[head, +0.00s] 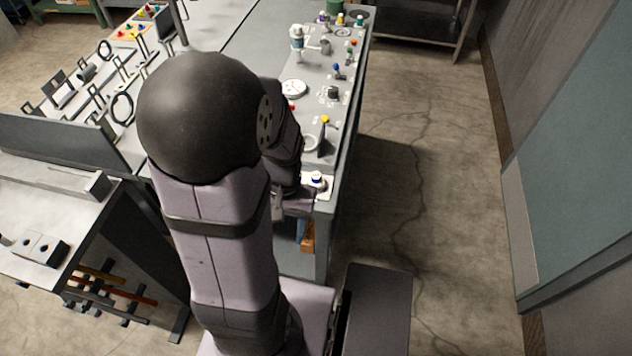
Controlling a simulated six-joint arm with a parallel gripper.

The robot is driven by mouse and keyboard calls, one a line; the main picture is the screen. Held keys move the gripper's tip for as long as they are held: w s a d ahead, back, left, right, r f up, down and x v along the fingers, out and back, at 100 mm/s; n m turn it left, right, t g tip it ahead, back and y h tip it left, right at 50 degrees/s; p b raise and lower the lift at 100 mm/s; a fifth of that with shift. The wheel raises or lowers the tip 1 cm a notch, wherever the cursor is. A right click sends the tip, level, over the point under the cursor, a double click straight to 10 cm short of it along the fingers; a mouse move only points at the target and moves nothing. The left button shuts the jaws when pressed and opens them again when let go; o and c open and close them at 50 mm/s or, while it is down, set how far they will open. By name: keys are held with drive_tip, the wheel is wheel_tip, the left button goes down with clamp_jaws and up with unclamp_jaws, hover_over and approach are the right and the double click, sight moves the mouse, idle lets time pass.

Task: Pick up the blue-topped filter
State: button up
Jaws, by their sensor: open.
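A small white piece with a dark blue top (317,179), which looks like the blue-topped filter, stands upright near the front end of the long grey bench. My gripper (300,204) is at the near end of the bench, just in front of and left of the nearer blue-topped piece. It is open and looks empty. My arm hides much of it, and I cannot tell the exact gap between its fingers and the piece.
The grey bench (347,110) carries a yellow-topped part (325,120), a round white dial (293,88), a blue-knobbed fitting (337,68) and a white canister (297,38). Racks of parts fill the left. The concrete floor (430,170) right of the bench is clear.

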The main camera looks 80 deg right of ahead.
drive_tip(key=s+d+m+h, duration=0.1)
drive_tip(key=s+d+m, duration=0.1)
drive_tip(key=s+d, duration=0.2)
drive_tip(key=r+n+h, duration=0.2)
drive_tip(key=n+h, duration=0.3)
hover_over(316, 177)
drive_tip(key=s+a, duration=0.1)
drive_tip(key=a, duration=0.1)
drive_tip(key=shift+s+a, duration=0.1)
drive_tip(key=shift+a, duration=0.05)
drive_tip(key=shift+f, duration=0.15)
drive_tip(key=shift+w+b+x, duration=0.2)
drive_tip(key=shift+b+x, duration=0.2)
drive_tip(key=shift+x, duration=1.4)
drive_tip(key=shift+w+b+x, duration=0.15)
drive_tip(key=shift+b+x, duration=0.2)
drive_tip(key=shift+x, duration=1.4)
drive_tip(key=c, duration=1.2)
